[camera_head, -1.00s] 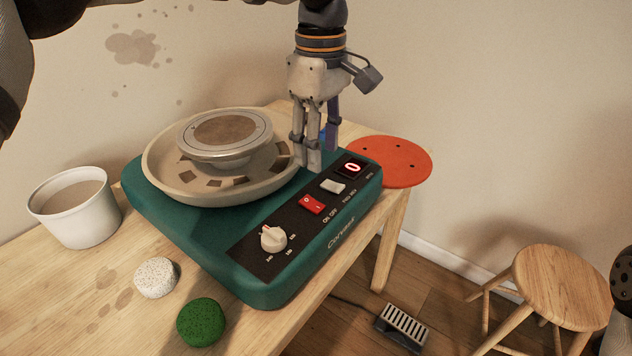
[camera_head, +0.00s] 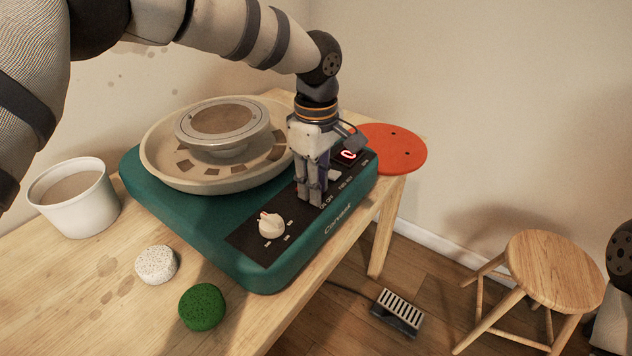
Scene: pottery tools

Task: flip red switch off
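The teal pottery wheel machine (camera_head: 195,235) sits on the wooden table, with a black control panel (camera_head: 250,242) along its front. My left gripper (camera_head: 312,198) points down over the middle of this panel. Its fingers are close together and look shut, with nothing seen between them. The white knob (camera_head: 271,226) is left of the fingers. My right gripper is not in view.
A round wheel head (camera_head: 222,118) sits in a beige splash pan (camera_head: 165,175). A white bucket (camera_head: 75,208), white sponge (camera_head: 156,264) and green sponge (camera_head: 202,307) are at left. An orange disc (camera_head: 395,150) lies behind right. A stool (camera_head: 555,270) and pedal (camera_head: 398,312) are on the floor.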

